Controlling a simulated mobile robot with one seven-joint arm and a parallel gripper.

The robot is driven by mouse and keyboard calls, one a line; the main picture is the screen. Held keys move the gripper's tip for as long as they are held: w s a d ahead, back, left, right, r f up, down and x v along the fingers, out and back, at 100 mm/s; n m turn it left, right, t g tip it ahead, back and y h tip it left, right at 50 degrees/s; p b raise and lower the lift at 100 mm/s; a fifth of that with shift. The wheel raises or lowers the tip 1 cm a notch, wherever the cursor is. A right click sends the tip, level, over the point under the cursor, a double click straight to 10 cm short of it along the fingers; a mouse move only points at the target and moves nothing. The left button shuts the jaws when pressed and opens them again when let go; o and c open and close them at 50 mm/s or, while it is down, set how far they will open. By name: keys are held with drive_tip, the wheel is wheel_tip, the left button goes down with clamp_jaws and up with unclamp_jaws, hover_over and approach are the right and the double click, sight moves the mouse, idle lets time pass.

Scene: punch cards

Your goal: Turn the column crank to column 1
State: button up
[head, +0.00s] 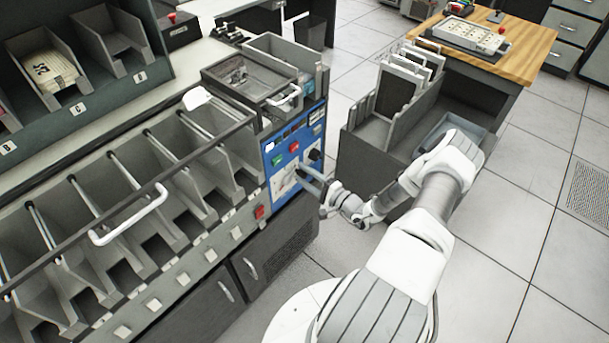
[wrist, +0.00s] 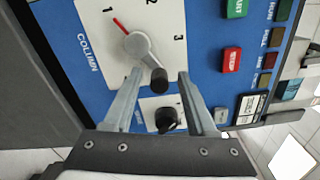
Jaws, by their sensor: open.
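The column crank (wrist: 146,58) is a grey lever with a dark knob on a white dial plate (wrist: 92,22) marked COLUMN. In the wrist view its red pointer aims up and left, at or very near the numeral 1; 2 and 3 also show. The knob end hangs toward my gripper (wrist: 160,74), whose open fingers stand on either side of it, with gaps visible. In the head view my gripper (head: 310,182) is at the blue control panel (head: 275,168), and it partly hides the crank.
A smaller black knob (wrist: 166,120) sits below the crank, between my fingers in the picture. Green (wrist: 235,8) and red (wrist: 231,60) buttons lie to the right. In the head view, sorter bins (head: 110,200) stand left and a grey cart (head: 365,145) stands right.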

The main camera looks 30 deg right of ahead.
drive_tip(key=v, duration=1.7)
drive_tip(key=shift+s+d, duration=0.1)
